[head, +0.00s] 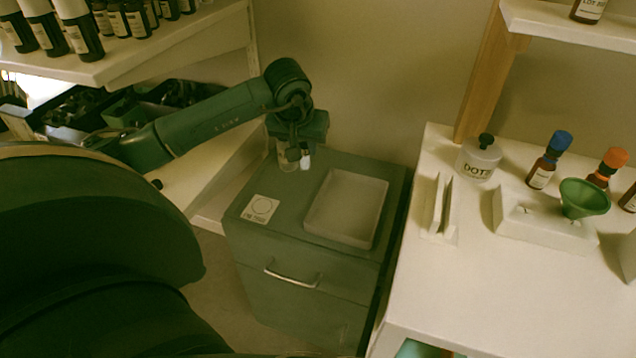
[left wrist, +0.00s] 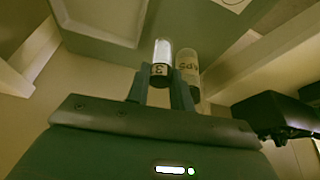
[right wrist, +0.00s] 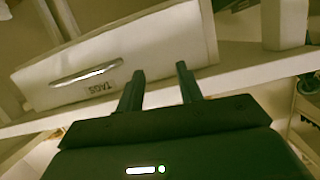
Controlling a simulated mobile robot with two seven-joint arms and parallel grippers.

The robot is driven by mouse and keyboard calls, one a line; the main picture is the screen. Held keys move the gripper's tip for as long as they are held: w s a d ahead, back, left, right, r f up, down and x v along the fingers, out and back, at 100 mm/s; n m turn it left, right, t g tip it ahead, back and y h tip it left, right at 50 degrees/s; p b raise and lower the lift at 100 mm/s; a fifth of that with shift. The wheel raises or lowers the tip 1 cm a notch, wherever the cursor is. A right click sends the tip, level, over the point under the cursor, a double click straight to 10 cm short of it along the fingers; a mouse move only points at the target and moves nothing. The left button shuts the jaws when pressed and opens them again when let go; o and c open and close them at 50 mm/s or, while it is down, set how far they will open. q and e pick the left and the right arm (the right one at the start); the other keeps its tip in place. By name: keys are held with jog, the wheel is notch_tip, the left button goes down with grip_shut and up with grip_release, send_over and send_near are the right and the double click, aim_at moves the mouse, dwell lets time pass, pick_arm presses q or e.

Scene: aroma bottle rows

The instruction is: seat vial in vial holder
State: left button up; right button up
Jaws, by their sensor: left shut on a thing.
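My left gripper (head: 298,152) is shut on a small vial (head: 305,160) above the back of the green cabinet. In the left wrist view the vial (left wrist: 161,62) sits between the fingers, with a white part and a dark band marked 3. A translucent labelled jar (left wrist: 188,68) stands close beside it; in the head view the jar (head: 286,157) is partly hidden by the gripper. A white block (head: 535,218) with a green funnel is on the right table; I cannot tell whether it is the vial holder. My right gripper (right wrist: 158,72) is open and empty, near a white TAGS drawer.
The green cabinet top (head: 285,190) bears an empty shallow tray (head: 347,207) and a white card with a circle (head: 261,208). The white table (head: 480,290) has a slotted stand (head: 441,207), a DOTS jar (head: 478,160) and capped bottles. Its front is clear.

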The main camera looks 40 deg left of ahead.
aim_at(304, 169)
pick_arm(q)
notch_tip(304, 169, down, 8)
jog(key=shift+r+b, duration=0.1)
jog(key=shift+b, duration=0.3)
jog(key=o, duration=0.9)
jog(key=shift+o, duration=0.2)
